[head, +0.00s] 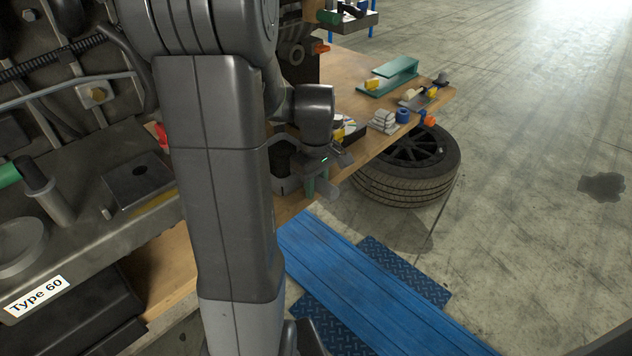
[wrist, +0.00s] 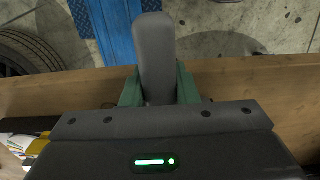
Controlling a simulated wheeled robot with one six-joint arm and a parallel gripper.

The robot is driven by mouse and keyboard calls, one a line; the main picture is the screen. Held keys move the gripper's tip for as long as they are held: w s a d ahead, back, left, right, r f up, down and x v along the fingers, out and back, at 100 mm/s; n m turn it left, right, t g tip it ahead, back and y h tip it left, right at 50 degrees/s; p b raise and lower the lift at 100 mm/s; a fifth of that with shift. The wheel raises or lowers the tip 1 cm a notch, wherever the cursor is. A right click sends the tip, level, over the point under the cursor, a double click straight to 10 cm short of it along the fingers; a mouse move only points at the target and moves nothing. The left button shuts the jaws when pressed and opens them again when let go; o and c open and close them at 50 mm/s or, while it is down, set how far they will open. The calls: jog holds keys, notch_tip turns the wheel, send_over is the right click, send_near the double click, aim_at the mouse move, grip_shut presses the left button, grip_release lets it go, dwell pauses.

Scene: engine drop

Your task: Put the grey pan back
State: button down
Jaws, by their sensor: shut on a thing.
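My gripper (head: 315,184) is low beside the front edge of the wooden bench, partly behind my own arm in the head view. Its green fingers also show in the wrist view (wrist: 158,90), one on each side of a long, blunt grey piece. I take this piece to be part of the grey pan (wrist: 155,48); it points away from the gripper, past the bench edge. In the head view a rounded grey end of the pan (head: 327,188) sticks out by the fingers. The rest of the pan is hidden, and I cannot tell whether it touches the bench.
The wooden bench (head: 350,70) holds a teal stand (head: 388,76) and several small items. A tyre (head: 410,165) lies on the floor beside it. A blue platform (head: 370,285) is below. A dark metal machine labelled Type 60 (head: 38,298) stands left. Floor at right is open.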

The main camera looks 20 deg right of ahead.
jog(key=shift+f, duration=0.15)
jog(key=shift+f, duration=0.15)
jog(key=c, duration=1.1)
grip_release()
jog(key=shift+b, duration=0.35)
jog(key=r, duration=1.4)
jog(key=shift+s+a, duration=0.1)
jog(key=shift+s, duration=0.2)
jog(key=shift+f, duration=0.15)
jog(key=f, duration=1.3)
jog(key=shift+w+p, duration=0.3)
jog(key=shift+w, duration=0.05)
jog(key=shift+r, duration=0.35)
